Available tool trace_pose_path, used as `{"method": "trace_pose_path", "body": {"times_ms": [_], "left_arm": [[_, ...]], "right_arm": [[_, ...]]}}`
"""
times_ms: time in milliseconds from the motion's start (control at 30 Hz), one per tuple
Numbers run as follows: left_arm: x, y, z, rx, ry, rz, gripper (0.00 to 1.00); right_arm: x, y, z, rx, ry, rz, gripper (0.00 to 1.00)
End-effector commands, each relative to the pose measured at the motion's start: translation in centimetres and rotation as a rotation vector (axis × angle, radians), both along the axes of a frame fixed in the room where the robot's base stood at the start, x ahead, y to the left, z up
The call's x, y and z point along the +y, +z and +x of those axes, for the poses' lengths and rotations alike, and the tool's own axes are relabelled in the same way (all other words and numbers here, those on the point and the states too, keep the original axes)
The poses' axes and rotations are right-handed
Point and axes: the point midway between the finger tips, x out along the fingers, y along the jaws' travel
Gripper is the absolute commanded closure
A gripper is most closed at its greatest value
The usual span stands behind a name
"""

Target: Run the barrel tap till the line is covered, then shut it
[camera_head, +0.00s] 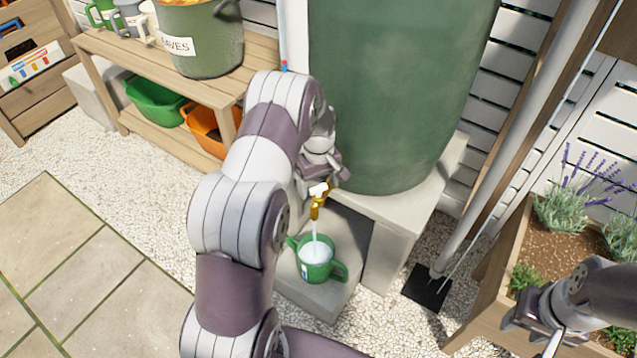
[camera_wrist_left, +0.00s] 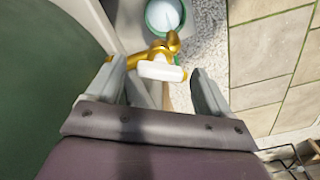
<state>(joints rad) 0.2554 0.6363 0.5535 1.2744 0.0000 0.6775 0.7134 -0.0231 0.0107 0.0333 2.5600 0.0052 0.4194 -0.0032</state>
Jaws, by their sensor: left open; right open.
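The green barrel (camera_head: 395,90) has a gold tap (camera_head: 316,210) with a white handle (camera_wrist_left: 160,70). A white stream of water runs from the tap into a green two-handled cup (camera_head: 316,270) on a grey block. Pale water shows inside the cup, also in the left wrist view (camera_wrist_left: 163,17). I cannot make out a line in the cup. My left gripper (camera_head: 325,180) is open at the tap, its fingers on either side of the white handle with gaps. My right gripper (camera_head: 531,335) is open and empty at the lower right, away from the tap.
A wooden shelf (camera_head: 100,45) with a green pot, mugs and tubs stands at the left. A planter box (camera_head: 510,240) with lavender and a downpipe (camera_head: 500,130) are at the right. Gravel and paving slabs (camera_head: 90,270) lie open at the lower left.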

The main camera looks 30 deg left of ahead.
Motion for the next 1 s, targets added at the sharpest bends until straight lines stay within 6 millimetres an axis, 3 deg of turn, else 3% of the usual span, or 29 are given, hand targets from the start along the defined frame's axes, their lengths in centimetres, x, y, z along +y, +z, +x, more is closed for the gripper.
{"method": "trace_pose_path", "body": {"times_ms": [33, 200, 567, 1000], "left_arm": [[0.0, 0.0, 0.0, 0.0, 0.0, 0.0, 0.19], [0.0, 0.0, 0.0, 0.0, 0.0, 0.0, 0.74], [0.0, 0.2, 0.0, 0.0, -0.042, 0.0, 0.75], [0.0, 0.4, 0.0, 0.0, -0.375, 0.0, 0.75]], "right_arm": [[0.0, 0.0, 0.0, 0.0, 0.0, 0.0, 0.57], [0.0, 0.0, 0.0, 0.0, 0.0, 0.0, 0.57], [0.0, 0.6, 0.0, 0.0, 0.0, 0.0, 0.57], [0.0, 3.4, 0.0, 0.0, 0.0, 0.0, 0.57]]}}
